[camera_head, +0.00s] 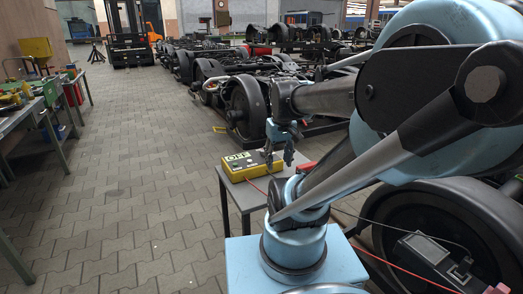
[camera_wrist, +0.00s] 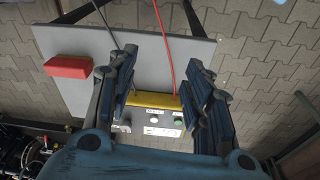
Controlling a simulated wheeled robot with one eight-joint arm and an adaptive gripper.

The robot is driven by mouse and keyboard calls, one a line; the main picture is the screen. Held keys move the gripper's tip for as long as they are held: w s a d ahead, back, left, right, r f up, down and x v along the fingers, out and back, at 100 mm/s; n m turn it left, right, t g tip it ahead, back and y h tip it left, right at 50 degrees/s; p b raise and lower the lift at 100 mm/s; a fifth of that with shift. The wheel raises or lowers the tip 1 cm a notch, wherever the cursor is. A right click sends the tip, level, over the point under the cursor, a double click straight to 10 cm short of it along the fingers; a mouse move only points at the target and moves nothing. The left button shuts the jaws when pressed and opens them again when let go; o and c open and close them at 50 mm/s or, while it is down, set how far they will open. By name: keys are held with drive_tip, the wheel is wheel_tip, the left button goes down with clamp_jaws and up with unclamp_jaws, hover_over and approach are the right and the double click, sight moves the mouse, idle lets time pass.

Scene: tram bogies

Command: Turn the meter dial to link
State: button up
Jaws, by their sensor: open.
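The meter is a yellow box (camera_head: 250,165) on a small grey table, and its display seems to read OFF. In the wrist view the meter's yellow edge (camera_wrist: 166,102) and grey panel show between my fingers. The panel carries a pale round knob or button (camera_wrist: 153,120) and a green one (camera_wrist: 179,122). I cannot tell which is the dial or where it points. My gripper (camera_head: 280,148) is above the meter's right end in the head view. In the wrist view my gripper (camera_wrist: 165,85) is open and empty, its fingers either side of the panel. The fingers hide parts of the meter.
A red block (camera_wrist: 68,67) lies on the grey table (camera_wrist: 185,60). Red (camera_wrist: 166,50) and black (camera_wrist: 107,22) cables cross the tabletop. Wheeled bogies (camera_head: 245,107) stand behind and right of the table. Paved floor (camera_head: 130,190) is free to the left, with a workbench (camera_head: 25,110) beyond.

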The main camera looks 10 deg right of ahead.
drive_tip(key=w+r+n, duration=0.2)
drive_tip(key=w+r, duration=0.1)
drive_tip(key=w, duration=0.4)
drive_tip(key=w+r+n, duration=0.1)
drive_tip(key=w+r, duration=0.3)
drive_tip(key=w, duration=0.3)
drive_tip(key=n+g, duration=0.2)
drive_tip(key=n, duration=0.1)
approach(263, 150)
wheel_tip(263, 150, down, 9)
drive_tip(key=shift+r, duration=0.1)
